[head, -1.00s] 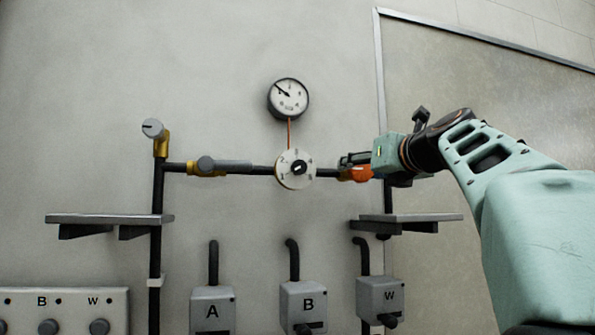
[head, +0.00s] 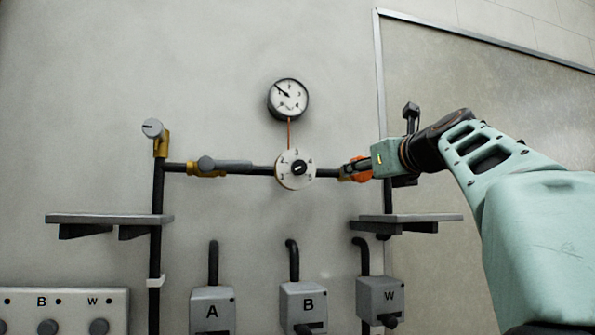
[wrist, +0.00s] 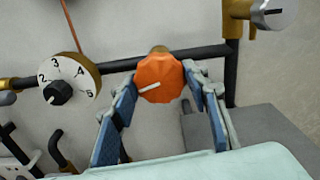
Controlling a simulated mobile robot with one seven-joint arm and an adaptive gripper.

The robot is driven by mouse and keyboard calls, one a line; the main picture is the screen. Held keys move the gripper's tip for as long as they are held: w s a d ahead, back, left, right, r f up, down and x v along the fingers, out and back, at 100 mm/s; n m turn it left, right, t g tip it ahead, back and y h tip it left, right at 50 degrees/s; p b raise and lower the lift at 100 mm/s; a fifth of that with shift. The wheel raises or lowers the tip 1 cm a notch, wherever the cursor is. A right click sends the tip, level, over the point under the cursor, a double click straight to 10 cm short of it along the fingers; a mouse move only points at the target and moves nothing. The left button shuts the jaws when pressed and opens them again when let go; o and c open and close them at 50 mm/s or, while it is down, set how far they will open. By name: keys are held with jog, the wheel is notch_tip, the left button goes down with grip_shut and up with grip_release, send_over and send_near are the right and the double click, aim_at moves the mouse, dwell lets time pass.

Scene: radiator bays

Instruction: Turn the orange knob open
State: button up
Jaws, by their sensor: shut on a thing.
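The orange knob (wrist: 160,78) is faceted with a white line on its face. In the wrist view the line runs from near the middle to the lower left edge. My gripper (wrist: 161,84) has one blue-padded finger on each side of the knob and is shut on it. In the head view the orange knob (head: 359,177) shows only in part, at the right end of the dark pipe. My gripper (head: 362,166) reaches it from the right and hides much of it.
A numbered white dial (head: 295,169) sits on the pipe left of the knob, with a round gauge (head: 288,98) above. A grey-handled valve (head: 222,166) is further left. A grey shelf (head: 415,217) juts out below my gripper. Boxes A, B and W stand lower down.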

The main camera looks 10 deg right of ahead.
jog(key=m+b, duration=0.8)
jog(key=m, duration=1.3)
jog(key=shift+r+b, duration=0.15)
jog(key=shift+b, duration=0.15)
dwell(2.5)
dwell(0.3)
